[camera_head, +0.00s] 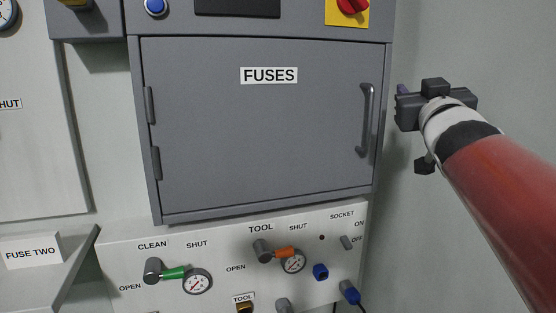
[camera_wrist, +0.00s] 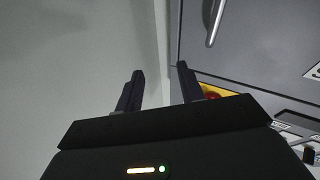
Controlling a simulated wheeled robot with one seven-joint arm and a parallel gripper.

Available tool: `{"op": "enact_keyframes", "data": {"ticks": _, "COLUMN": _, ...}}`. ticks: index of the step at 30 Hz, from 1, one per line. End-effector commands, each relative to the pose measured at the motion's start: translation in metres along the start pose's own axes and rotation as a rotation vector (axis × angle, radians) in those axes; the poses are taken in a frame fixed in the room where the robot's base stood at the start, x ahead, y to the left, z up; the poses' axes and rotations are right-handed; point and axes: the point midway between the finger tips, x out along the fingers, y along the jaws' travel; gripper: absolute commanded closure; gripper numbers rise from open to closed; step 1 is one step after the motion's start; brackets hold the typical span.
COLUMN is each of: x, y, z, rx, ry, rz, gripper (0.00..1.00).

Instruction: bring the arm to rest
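My arm (camera_head: 485,175), with a red link, reaches in from the right side of the head view. My gripper (camera_head: 402,92) is at its end, just right of the grey FUSES cabinet door handle (camera_head: 367,120), and looks apart from it. In the wrist view the two dark fingers of my gripper (camera_wrist: 160,85) stand apart with only wall seen between them. The gripper is open and empty. The fingertips are partly hidden by the gripper body in the head view.
The FUSES door (camera_head: 255,130) is shut. Below it is a panel with a green-handled valve (camera_head: 175,272), an orange-handled valve (camera_head: 280,252) and blue plugs (camera_head: 320,272). A red rotary switch (camera_head: 352,5) is above. A bare wall (camera_head: 475,40) lies to the right.

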Motion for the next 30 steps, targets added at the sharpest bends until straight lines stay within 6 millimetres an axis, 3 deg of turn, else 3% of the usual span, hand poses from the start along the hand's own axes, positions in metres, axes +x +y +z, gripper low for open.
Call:
{"op": "enact_keyframes", "data": {"ticks": 1, "x": -0.023, "y": -0.009, "z": 0.032, "rx": 0.025, "ry": -0.124, "rz": 0.017, "gripper": 0.62}}
{"op": "enact_keyframes", "data": {"ticks": 6, "x": -0.103, "y": -0.036, "z": 0.133, "rx": 0.066, "ry": -0.518, "rz": 0.023, "gripper": 0.62}}
{"op": "enact_keyframes", "data": {"ticks": 12, "x": -0.215, "y": -0.075, "z": 0.227, "rx": 0.08, "ry": -0.929, "rz": -0.07, "gripper": 0.62}}
{"op": "enact_keyframes", "data": {"ticks": 15, "x": -0.268, "y": -0.092, "z": 0.259, "rx": 0.079, "ry": -1.095, "rz": -0.134, "gripper": 0.62}}
{"op": "enact_keyframes", "data": {"ticks": 18, "x": -0.309, "y": -0.104, "z": 0.28, "rx": 0.077, "ry": -1.218, "rz": -0.19, "gripper": 0.62}}
{"op": "enact_keyframes", "data": {"ticks": 21, "x": -0.334, "y": -0.111, "z": 0.291, "rx": 0.075, "ry": -1.293, "rz": -0.228, "gripper": 0.62}}
{"op": "enact_keyframes", "data": {"ticks": 24, "x": -0.345, "y": -0.113, "z": 0.296, "rx": 0.073, "ry": -1.327, "rz": -0.245, "gripper": 0.62}}
{"op": "enact_keyframes", "data": {"ticks": 30, "x": -0.346, "y": -0.113, "z": 0.296, "rx": 0.073, "ry": -1.331, "rz": -0.247, "gripper": 0.62}}
